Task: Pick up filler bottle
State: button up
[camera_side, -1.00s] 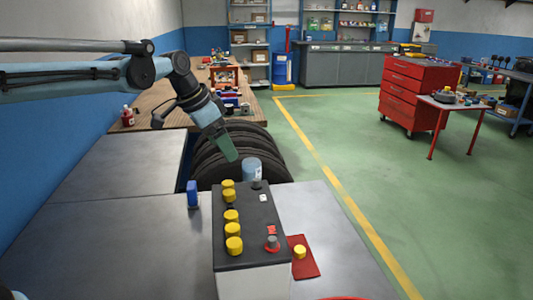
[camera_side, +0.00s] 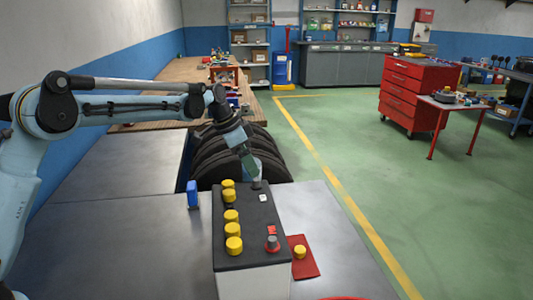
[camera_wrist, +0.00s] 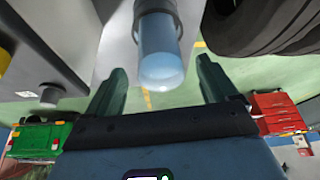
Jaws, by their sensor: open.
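The filler bottle (camera_wrist: 158,52) is a clear pale-blue cylinder with a grey band. In the wrist view it lies between the two green fingers of my gripper (camera_wrist: 161,72), with gaps on both sides. My gripper (camera_side: 250,164) is open and holds nothing. In the side view it is at the bottle's place behind the battery, tilted downward, and hides most of the bottle. I cannot tell whether the fingers touch it.
The black-topped battery (camera_side: 255,218) with several yellow caps stands just in front of my gripper. A blue object (camera_side: 193,194) stands to its left, and a red pad (camera_side: 304,262) lies to its right. Dark tyres (camera_side: 268,146) are behind. The metal bench (camera_side: 110,250) at left is clear.

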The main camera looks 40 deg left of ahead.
jog(key=shift+x, duration=2.8)
jog(key=shift+a, duration=0.1)
jog(key=c, duration=1.1)
